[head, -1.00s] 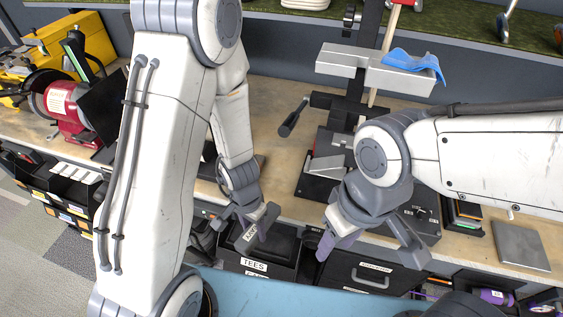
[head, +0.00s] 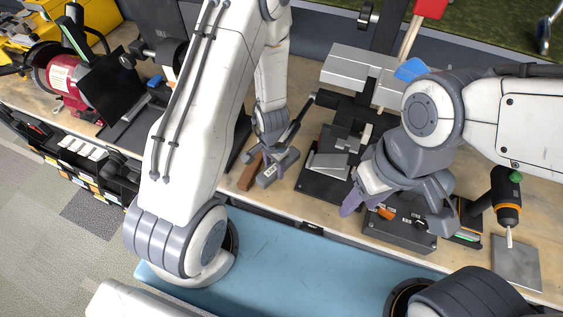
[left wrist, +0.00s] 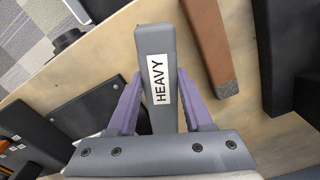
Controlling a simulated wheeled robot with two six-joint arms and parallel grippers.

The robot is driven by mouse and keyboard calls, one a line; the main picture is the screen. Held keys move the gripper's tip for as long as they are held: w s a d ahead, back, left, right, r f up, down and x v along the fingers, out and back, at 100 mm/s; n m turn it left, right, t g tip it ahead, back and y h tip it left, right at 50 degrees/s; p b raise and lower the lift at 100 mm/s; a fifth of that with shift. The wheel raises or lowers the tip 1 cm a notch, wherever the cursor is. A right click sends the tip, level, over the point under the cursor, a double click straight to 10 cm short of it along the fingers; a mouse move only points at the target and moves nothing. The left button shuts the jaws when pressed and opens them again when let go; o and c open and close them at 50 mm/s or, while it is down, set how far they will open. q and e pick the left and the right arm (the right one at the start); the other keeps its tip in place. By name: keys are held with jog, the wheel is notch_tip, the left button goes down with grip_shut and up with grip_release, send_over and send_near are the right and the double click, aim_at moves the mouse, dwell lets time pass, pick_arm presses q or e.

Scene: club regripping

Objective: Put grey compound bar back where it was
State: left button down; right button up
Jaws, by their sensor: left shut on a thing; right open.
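The grey compound bar (left wrist: 155,60), labelled HEAVY, is between the purple fingers of my left gripper (left wrist: 152,105), which is shut on it. In the head view the bar (head: 268,176) is low over or on the wooden bench, just right of a brown bar (head: 249,172); I cannot tell whether it touches the bench. My left gripper (head: 277,160) also shows there, pointing down. The brown bar has a grey rough end and lies apart from the grey bar in the wrist view (left wrist: 208,45). My right gripper (head: 395,208) is open and empty above the bench's front.
A black and grey fixture (head: 330,165) stands right of the bar, below a grey metal block (head: 362,70). A black box (head: 400,228) sits under my right gripper. A drill (head: 507,200) and a grey plate (head: 515,262) are at right. A red machine (head: 62,82) is at left.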

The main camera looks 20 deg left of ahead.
aim_at(276, 171)
pick_arm(q)
jog(key=shift+w+d+f+b, duration=0.25)
jog(key=shift+w+f+b, duration=0.25)
jog(key=shift+w, duration=0.15)
jog(key=shift+s+a+f+b, duration=0.1)
jog(key=shift+a+f+b, duration=0.1)
jog(key=shift+f+b, duration=0.4)
jog(key=shift+s+a+f+b, duration=0.1)
jog(key=shift+a+f+b, duration=0.05)
jog(key=shift+f+b, duration=0.45)
jog(key=shift+f, duration=0.1)
jog(key=shift+w+d, duration=0.15)
jog(key=shift+d, duration=0.15)
jog(key=shift+c, duration=1.5)
grip_release()
